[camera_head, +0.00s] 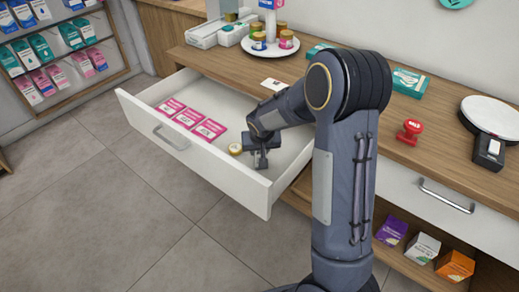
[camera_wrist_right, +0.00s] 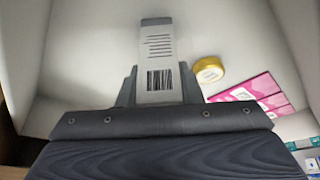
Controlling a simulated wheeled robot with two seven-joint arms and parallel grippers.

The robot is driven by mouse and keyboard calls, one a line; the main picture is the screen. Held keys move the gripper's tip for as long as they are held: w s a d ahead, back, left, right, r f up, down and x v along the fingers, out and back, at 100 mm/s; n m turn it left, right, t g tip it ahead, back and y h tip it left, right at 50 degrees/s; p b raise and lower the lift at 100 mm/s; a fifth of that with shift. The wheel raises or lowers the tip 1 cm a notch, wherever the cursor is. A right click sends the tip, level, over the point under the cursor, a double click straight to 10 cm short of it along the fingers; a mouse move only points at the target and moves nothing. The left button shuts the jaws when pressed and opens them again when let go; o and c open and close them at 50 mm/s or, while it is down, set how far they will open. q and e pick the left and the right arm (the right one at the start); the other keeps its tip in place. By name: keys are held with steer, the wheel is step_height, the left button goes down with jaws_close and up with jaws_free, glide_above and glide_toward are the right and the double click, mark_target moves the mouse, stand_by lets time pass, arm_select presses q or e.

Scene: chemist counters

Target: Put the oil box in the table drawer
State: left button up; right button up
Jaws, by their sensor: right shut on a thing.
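The table drawer (camera_head: 196,165) is pulled open at the left of the counter in the head view. My right gripper (camera_head: 262,158) reaches down into its right part. In the right wrist view my right gripper (camera_wrist_right: 157,88) is shut on a pale box with a barcode and lines of print (camera_wrist_right: 157,45), which I take to be the oil box. In the head view the box is mostly hidden by the gripper. I cannot tell whether it touches the drawer floor. My left gripper is not in view.
The drawer also holds three pink packets (camera_head: 190,118) and a small gold-lidded jar (camera_head: 235,149) close left of the gripper. The counter top (camera_head: 365,115) carries a red stamp (camera_head: 410,131) and a teal box (camera_head: 409,83). Several boxes (camera_head: 423,248) stand on the shelf below.

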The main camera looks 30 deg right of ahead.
steer(key=shift+f, duration=0.15)
steer(key=o, duration=1)
steer(key=shift+c, duration=0.2)
steer(key=shift+r, duration=0.4)
steer(key=p+v, duration=0.1)
steer(key=v, duration=1)
steer(key=s+a+r+n+y, duration=0.1)
steer(key=s+a, duration=0.4)
steer(key=s, duration=0.7)
steer(key=s+a+r+n+t+y, duration=0.1)
steer(key=s+a+r+y, duration=0.2)
steer(key=s, duration=1)
steer(key=shift+a+r+n+y, duration=0.4)
steer(key=shift+a+y, duration=0.4)
steer(key=shift+a, duration=0.15)
